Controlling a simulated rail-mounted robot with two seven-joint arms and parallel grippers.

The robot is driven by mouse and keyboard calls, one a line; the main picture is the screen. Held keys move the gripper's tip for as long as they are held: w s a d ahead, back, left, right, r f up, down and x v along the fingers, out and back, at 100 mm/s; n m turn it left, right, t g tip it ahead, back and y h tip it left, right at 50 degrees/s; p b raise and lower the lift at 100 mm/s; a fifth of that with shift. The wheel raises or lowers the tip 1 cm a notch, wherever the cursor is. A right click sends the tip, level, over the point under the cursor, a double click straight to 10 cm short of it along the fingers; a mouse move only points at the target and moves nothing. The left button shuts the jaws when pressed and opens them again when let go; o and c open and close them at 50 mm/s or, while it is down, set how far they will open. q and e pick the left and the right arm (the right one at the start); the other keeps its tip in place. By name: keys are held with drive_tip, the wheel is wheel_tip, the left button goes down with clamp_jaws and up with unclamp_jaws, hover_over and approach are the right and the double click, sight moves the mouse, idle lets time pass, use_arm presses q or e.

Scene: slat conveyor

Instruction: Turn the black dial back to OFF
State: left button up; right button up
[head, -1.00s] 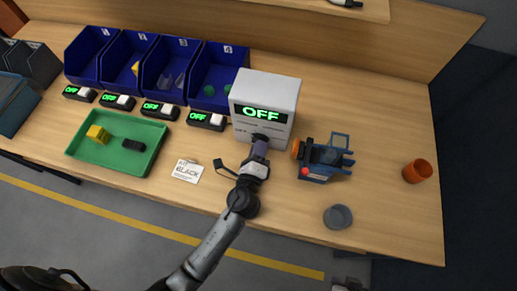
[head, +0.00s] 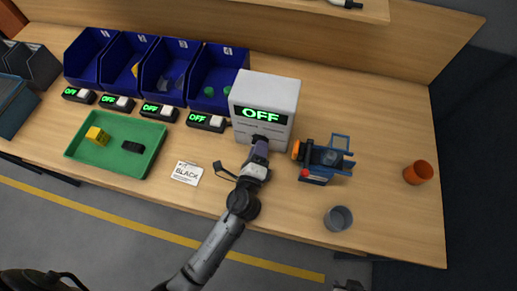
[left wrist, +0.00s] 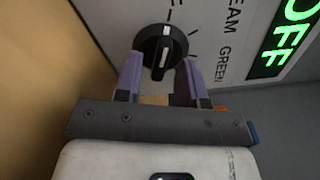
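The white box (head: 264,92) stands at the back edge of the open bench, and its green display (head: 262,115) reads OFF. The black dial (left wrist: 160,48) is on the box front below the display. Its white line points nearly straight up in the left wrist view, at the printed marks. My left gripper (left wrist: 161,72) faces the box, with a purple finger on either side of the dial. The fingers are apart; whether they touch its rim is unclear. In the head view the left gripper (head: 260,147) mostly covers the dial. My right gripper (head: 348,286) barely shows at the bottom edge.
A blue device with an orange knob (head: 324,160) stands right of the box. A grey cup (head: 338,218) and orange cup (head: 418,172) are farther right. A BLACK card (head: 187,173), green tray (head: 117,145), OFF switch units (head: 206,121) and blue bins (head: 218,75) are left.

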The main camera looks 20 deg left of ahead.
use_arm(q)
drive_tip(key=shift+s+d, duration=0.1)
drive_tip(key=shift+s, duration=0.45)
drive_tip(key=s+b, duration=0.1)
drive_tip(key=s, duration=0.3)
drive_tip(key=s+d, duration=0.1)
drive_tip(key=s, duration=0.3)
drive_tip(key=s+b, duration=0.1)
drive_tip(key=s, duration=0.3)
drive_tip(key=shift+d+f+b, duration=0.1)
drive_tip(key=shift+d+b, duration=0.25)
drive_tip(key=shift+s, duration=0.3)
